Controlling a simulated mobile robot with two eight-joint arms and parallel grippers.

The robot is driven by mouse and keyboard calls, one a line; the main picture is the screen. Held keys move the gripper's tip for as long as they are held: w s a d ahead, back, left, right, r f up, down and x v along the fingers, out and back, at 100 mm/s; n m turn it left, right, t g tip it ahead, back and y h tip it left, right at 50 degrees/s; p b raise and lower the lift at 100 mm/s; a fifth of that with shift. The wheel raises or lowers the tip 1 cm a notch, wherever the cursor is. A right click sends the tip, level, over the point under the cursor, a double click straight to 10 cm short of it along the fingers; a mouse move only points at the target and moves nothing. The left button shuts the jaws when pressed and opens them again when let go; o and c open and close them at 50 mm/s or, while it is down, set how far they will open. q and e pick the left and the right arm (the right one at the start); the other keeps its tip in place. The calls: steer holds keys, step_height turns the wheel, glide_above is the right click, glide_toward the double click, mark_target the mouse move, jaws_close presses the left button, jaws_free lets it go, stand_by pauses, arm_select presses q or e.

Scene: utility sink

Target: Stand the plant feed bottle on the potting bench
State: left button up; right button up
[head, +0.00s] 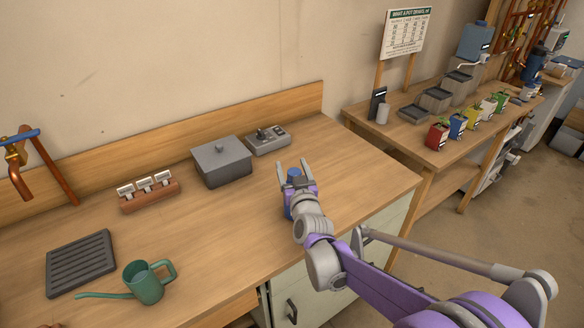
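A blue bottle (293,173), likely the plant feed bottle, is upright at the near wooden worktop, right of its middle. Its blue cap shows between the fingers of my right gripper (294,165), and my wrist hides most of its body. The fingers are spread on either side of the bottle; I cannot tell whether they press on it, or whether it touches the worktop. A second wooden bench (398,139) at the upper right, with grey trays on it, looks like the potting bench.
The near worktop (225,230) holds a green watering can (145,284), a dark grate (80,263), a grey lidded box (221,162), a grey control unit (267,139) and a switch rack (149,191). Several coloured cartons (457,126) line the second bench's front. A gap separates the benches.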

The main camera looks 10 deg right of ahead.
steer(key=shift+r, duration=0.15)
steer(key=shift+s, duration=0.25)
steer(key=s, duration=1.2)
steer(key=s+f+g, duration=0.6)
steer(key=s+f, duration=0.1)
steer(key=s, duration=0.6)
steer(key=s+d+f+g, duration=0.1)
steer(key=s+f+g, duration=0.6)
steer(key=s, duration=0.6)
steer(key=shift+f+y+b, duration=0.3)
steer(key=shift+f+b, duration=0.05)
steer(key=shift+f, duration=0.45)
